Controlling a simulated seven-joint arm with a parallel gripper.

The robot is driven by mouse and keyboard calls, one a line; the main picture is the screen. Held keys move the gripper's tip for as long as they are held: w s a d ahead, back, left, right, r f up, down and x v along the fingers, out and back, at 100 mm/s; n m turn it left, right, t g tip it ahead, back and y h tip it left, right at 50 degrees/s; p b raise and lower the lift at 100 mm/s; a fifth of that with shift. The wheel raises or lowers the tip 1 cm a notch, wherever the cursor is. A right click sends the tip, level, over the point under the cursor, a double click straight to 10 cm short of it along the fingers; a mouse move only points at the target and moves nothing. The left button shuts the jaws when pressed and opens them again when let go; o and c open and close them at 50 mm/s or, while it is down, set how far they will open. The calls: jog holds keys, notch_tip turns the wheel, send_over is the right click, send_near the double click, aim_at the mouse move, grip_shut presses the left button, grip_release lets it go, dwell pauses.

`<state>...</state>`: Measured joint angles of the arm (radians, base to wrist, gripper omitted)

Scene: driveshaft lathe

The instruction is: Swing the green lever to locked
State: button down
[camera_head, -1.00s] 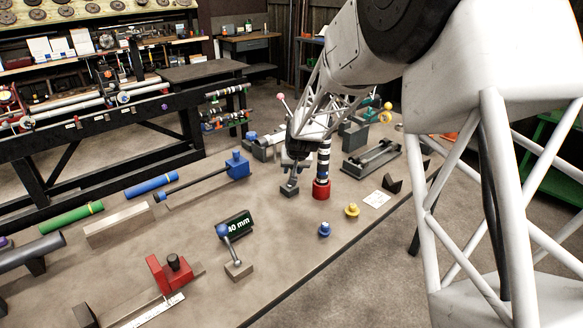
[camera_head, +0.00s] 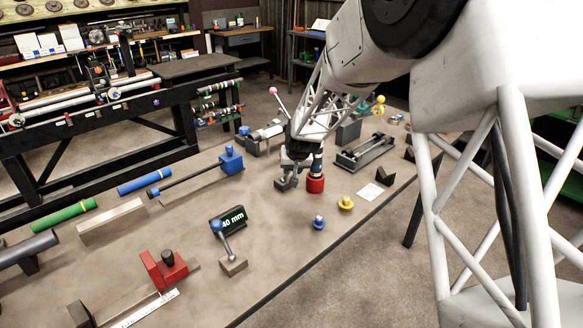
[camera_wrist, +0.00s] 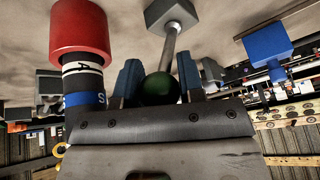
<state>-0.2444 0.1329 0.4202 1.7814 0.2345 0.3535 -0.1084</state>
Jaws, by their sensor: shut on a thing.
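The green lever's round dark green knob (camera_wrist: 160,89) shows in the wrist view between the two blue-grey fingers of my gripper (camera_wrist: 158,84). My gripper is shut on the knob. A metal rod (camera_wrist: 169,48) runs from the knob to a grey base block (camera_wrist: 170,14). In the head view my gripper (camera_head: 291,166) is low over the same grey base (camera_head: 285,185) on the bench. There my fingers and wrist hide the knob and most of the rod. The lever's lock markings cannot be made out.
A red-based post (camera_head: 315,185) with black, white and blue bands stands close right of my gripper; its red end (camera_wrist: 82,30) shows in the wrist view. A blue-knobbed lever (camera_head: 217,227) stands by a "40 mm" sign. Blue (camera_head: 319,223) and yellow (camera_head: 346,203) pieces lie nearer the bench edge.

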jog(key=shift+f, duration=0.15)
dwell(0.7)
jog(key=c, duration=0.8)
grip_release()
jog(key=shift+o, duration=0.2)
jog(key=shift+r, duration=0.2)
jog(key=v, duration=0.7)
jog(key=shift+s+r, duration=0.2)
jog(key=shift+r, duration=0.05)
jog(key=shift+d, duration=0.1)
jog(key=shift+c, duration=0.3)
